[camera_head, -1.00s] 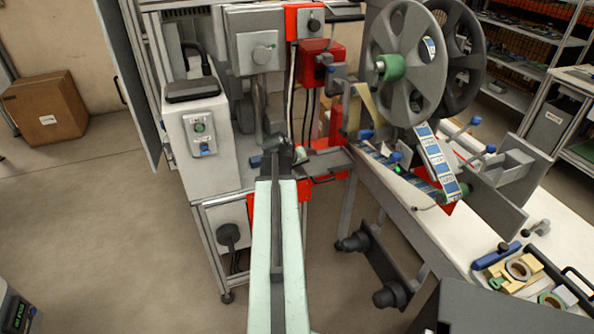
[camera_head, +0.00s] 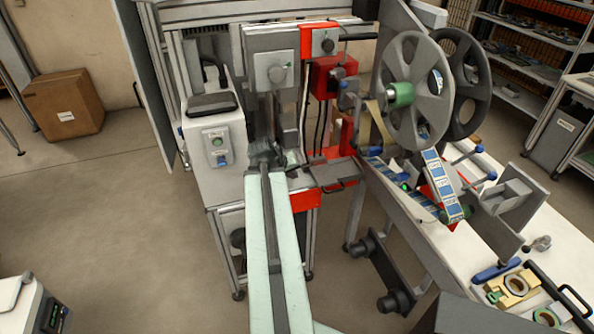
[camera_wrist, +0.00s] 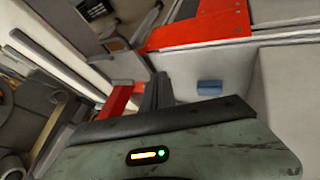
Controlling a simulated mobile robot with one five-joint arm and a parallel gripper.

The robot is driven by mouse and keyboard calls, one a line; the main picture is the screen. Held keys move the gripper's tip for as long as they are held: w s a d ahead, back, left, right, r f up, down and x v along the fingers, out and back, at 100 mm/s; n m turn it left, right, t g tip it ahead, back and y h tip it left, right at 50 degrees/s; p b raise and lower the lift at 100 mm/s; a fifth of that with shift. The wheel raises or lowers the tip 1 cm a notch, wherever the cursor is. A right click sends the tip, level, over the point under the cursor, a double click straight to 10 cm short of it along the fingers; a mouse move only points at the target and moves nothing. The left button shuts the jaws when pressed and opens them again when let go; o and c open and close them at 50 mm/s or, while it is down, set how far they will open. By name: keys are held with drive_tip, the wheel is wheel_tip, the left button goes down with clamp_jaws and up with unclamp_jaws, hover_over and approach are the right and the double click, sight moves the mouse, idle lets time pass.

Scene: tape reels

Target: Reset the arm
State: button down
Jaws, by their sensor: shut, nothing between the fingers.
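My pale green arm (camera_head: 268,250) reaches forward from the bottom middle of the head view. My gripper (camera_wrist: 158,92) shows in the wrist view as dark fingers close together beyond the pale green wrist housing, with nothing held. In the head view the gripper end is small, dark and hard to make out, in front of the machine's grey column and red parts. Whether it touches the machine cannot be told.
A grey control box (camera_head: 215,140) stands left of the arm's end. Grey tape reels (camera_head: 425,120) and a white bench (camera_head: 455,262) with loose fixtures are at right. A cardboard box (camera_head: 62,105) sits far left. Open floor lies left of the arm.

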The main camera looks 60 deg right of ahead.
drive_tip(key=w+a+f+n+t+y+p, duration=0.1)
drive_tip(key=w+a+n+y, duration=0.1)
drive_tip(key=w+a, duration=0.85)
drive_tip(key=w+a+f+n+t+y, duration=0.1)
drive_tip(key=w+a+n, duration=0.2)
drive_tip(key=w+a, duration=0.8)
drive_tip(key=w+a+n+y, duration=0.2)
drive_tip(key=a+n, duration=0.1)
drive_tip(key=a, duration=1.5)
drive_tip(key=w+a+n+g+y+p, duration=0.1)
drive_tip(key=a+n+y, duration=0.1)
drive_tip(key=a, duration=1.7)
drive_tip(key=shift+w+f+n, duration=0.3)
drive_tip(key=shift+w+n, duration=0.05)
drive_tip(key=shift+n, duration=0.05)
